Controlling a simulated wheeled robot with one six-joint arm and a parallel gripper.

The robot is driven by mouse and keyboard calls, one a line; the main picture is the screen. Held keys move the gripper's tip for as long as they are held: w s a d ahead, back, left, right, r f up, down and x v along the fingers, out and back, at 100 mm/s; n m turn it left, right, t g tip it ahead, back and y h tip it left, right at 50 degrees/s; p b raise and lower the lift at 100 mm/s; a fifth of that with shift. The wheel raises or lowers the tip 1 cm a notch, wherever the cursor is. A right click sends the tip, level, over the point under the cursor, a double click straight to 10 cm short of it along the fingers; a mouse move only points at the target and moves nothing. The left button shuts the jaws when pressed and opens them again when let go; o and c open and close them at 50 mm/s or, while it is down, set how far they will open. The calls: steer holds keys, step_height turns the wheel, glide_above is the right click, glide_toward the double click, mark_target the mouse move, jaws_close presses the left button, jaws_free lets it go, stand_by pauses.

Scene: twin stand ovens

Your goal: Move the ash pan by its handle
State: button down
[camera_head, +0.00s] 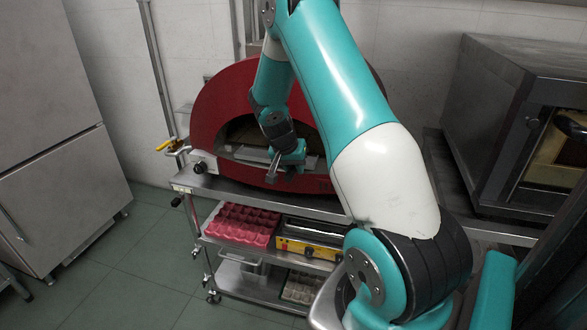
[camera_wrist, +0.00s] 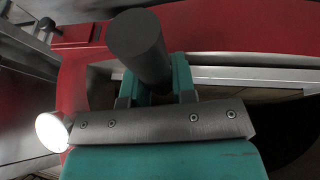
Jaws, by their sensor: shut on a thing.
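The red dome oven (camera_head: 213,118) stands on a metal cart, with its mouth facing me. A pale grey metal edge, which looks like the ash pan (camera_head: 247,154), shows low in the mouth on both sides of my gripper. In the wrist view a light metal strip (camera_wrist: 250,76) runs across the opening. My gripper (camera_head: 281,172) is at the front of the mouth. In the wrist view its teal fingers (camera_wrist: 156,82) are shut on a dark round handle (camera_wrist: 138,42), which sticks out between them. The pan's inner part is hidden by the oven and my arm.
Below, the cart shelf carries a red egg-tray-like item (camera_head: 242,225) and a yellow box (camera_head: 305,252). A yellow-handled valve (camera_head: 166,145) is left of the oven. A dark oven (camera_head: 490,120) stands at right. The floor (camera_head: 120,265) at front left is clear.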

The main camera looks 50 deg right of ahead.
steer(key=shift+f, duration=0.25)
stand_by(0.4)
steer(key=c, duration=0.8)
jaws_free()
steer(key=shift+c, duration=0.2)
steer(key=shift+r, duration=0.1)
steer(key=b+v, duration=0.3)
steer(key=v, duration=1.4)
steer(key=shift+r, duration=0.15)
